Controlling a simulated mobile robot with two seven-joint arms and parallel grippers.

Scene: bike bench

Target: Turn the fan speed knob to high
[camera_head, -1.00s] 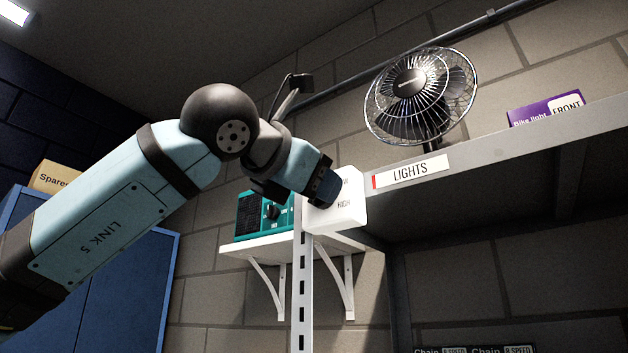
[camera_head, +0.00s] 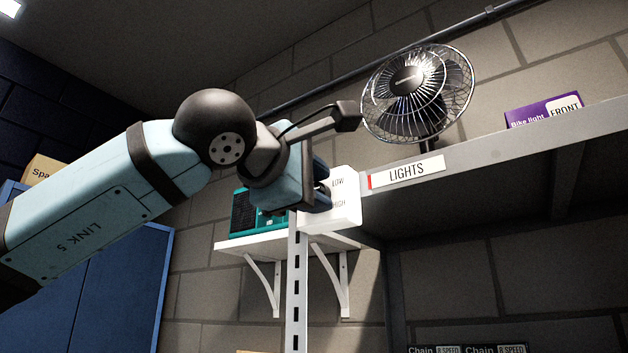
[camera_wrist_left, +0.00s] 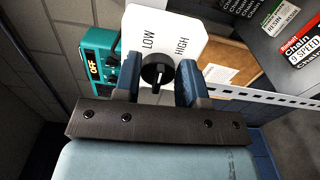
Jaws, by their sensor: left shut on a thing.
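The fan speed knob (camera_wrist_left: 157,72) is a black round dial on a white control plate (camera_wrist_left: 182,34) marked LOW and HIGH. The plate also shows in the head view (camera_head: 346,212), at the end of the shelf beam. My left gripper (camera_wrist_left: 158,77) has a finger on each side of the knob and is shut on it. In the head view my left gripper (camera_head: 321,184) covers most of the knob. A pale mark shows on the knob, but its exact pointing is too small to tell. The fan (camera_head: 418,95) stands on the shelf above. My right gripper is not in view.
A teal device (camera_head: 243,213) sits on a small white bracket shelf (camera_head: 262,244) just behind the plate; it also shows close by the left finger in the wrist view (camera_wrist_left: 97,62). The shelf beam (camera_head: 480,155) carries a LIGHTS label and a purple box (camera_head: 530,115).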

